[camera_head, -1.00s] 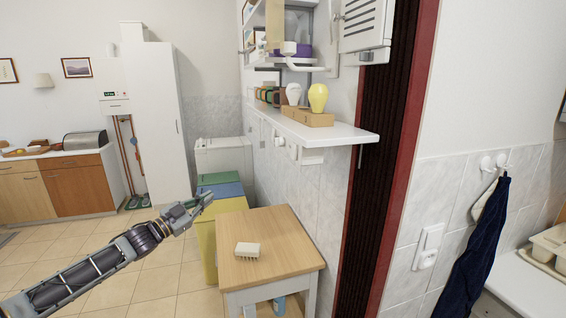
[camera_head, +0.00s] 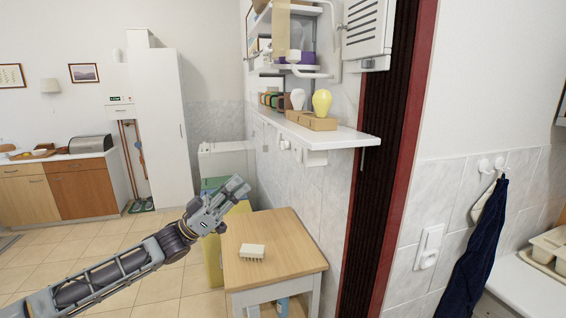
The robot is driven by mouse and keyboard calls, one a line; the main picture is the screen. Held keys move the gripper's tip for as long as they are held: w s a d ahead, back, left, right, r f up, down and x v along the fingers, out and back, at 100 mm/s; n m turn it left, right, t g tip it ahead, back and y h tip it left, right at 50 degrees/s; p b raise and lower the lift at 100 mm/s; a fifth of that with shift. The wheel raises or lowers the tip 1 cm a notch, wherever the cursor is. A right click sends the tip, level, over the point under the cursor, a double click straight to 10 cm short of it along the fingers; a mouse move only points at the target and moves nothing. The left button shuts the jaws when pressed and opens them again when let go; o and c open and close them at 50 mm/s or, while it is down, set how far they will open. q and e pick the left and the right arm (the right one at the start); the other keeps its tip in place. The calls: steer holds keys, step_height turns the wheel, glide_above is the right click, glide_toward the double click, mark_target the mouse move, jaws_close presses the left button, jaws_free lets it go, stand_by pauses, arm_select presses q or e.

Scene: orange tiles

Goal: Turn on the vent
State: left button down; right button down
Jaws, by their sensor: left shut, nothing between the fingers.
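A white box with dark slots (camera_head: 365,32), which looks like the vent, is fixed high on the wall at the upper right; its top is cut off by the picture edge. A white wall switch (camera_head: 429,247) is on the tiled wall right of the dark red door frame; I cannot tell what it works. My left gripper (camera_head: 242,188) is shut and empty, in the air beyond and above the small wooden table, well below and left of the slotted box. My right gripper is not in view.
The wooden table (camera_head: 285,246) carries a small cream brush-like block (camera_head: 252,251). A white wall shelf (camera_head: 340,133) with a yellow bulb-shaped object (camera_head: 322,102) juts out above it. A dark blue cloth (camera_head: 474,245) hangs at the right. Tiled floor at the left is open.

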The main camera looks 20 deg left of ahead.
mark_target(299, 148)
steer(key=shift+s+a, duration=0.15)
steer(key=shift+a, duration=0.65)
arm_select(q)
steer(key=shift+w+d+r, duration=0.1)
steer(key=shift+r, duration=0.05)
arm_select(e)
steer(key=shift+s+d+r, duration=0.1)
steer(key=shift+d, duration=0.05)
